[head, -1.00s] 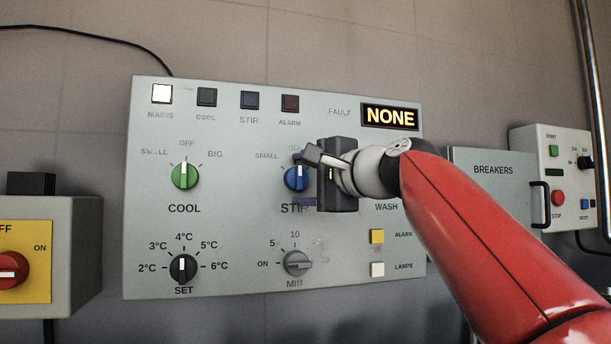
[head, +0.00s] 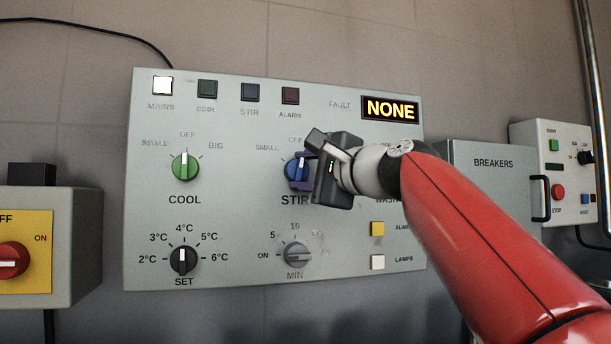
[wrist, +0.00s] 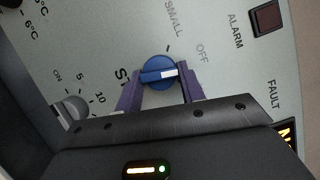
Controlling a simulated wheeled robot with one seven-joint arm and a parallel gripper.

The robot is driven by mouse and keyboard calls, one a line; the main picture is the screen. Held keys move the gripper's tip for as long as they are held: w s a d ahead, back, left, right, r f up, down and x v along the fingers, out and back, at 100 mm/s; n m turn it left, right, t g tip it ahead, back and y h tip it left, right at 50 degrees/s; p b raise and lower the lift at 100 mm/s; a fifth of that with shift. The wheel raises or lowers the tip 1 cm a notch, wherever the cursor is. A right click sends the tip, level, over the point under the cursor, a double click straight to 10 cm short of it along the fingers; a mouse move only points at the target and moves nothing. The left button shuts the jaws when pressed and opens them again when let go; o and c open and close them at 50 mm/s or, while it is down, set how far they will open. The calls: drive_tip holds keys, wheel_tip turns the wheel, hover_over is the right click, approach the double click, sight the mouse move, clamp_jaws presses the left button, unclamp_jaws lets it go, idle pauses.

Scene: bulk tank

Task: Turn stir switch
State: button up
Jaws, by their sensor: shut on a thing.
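The blue STIR switch (head: 293,170) is in the middle of the grey panel (head: 230,225), with SMALL and OFF labels showing. In the wrist view, the switch (wrist: 157,72) has a white pointer mark that sits a little past OFF, on the side away from SMALL. My gripper (head: 302,170) is at the switch, tilted clockwise. Its purple fingers (wrist: 160,88) are on either side of the knob and shut on it. The gripper body hides the label to the right of the switch. The STIR lamp (head: 250,92) is dark.
The green COOL knob (head: 185,167) is to the left; the SET dial (head: 183,261) and MIN dial (head: 296,254) are below. The MAINS lamp (head: 162,85) is lit and the fault display (head: 390,109) reads NONE. A breaker box (head: 490,185) stands right, behind my red arm.

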drive_tip(key=m, duration=0.2)
drive_tip(key=m+t+b, duration=0.1)
drive_tip(key=shift+a+f+m+t, duration=0.1)
drive_tip(key=shift+f+m+t, duration=0.2)
drive_tip(key=shift+m, duration=0.1)
drive_tip(key=shift+a+m+t+h+b, duration=0.15)
drive_tip(key=shift+m+t+b, duration=0.3)
drive_tip(key=shift+m, duration=0.75)
drive_tip(key=shift+d+m+t+h+b, duration=0.15)
drive_tip(key=shift+m+t, duration=0.4)
drive_tip(key=shift+m, duration=0.95)
drive_tip(key=o, duration=1)
drive_tip(key=shift+c, duration=0.2)
drive_tip(key=b+v, duration=0.3)
drive_tip(key=v, duration=0.4)
drive_tip(key=shift+s, duration=0.4)
drive_tip(key=shift+f, duration=0.15)
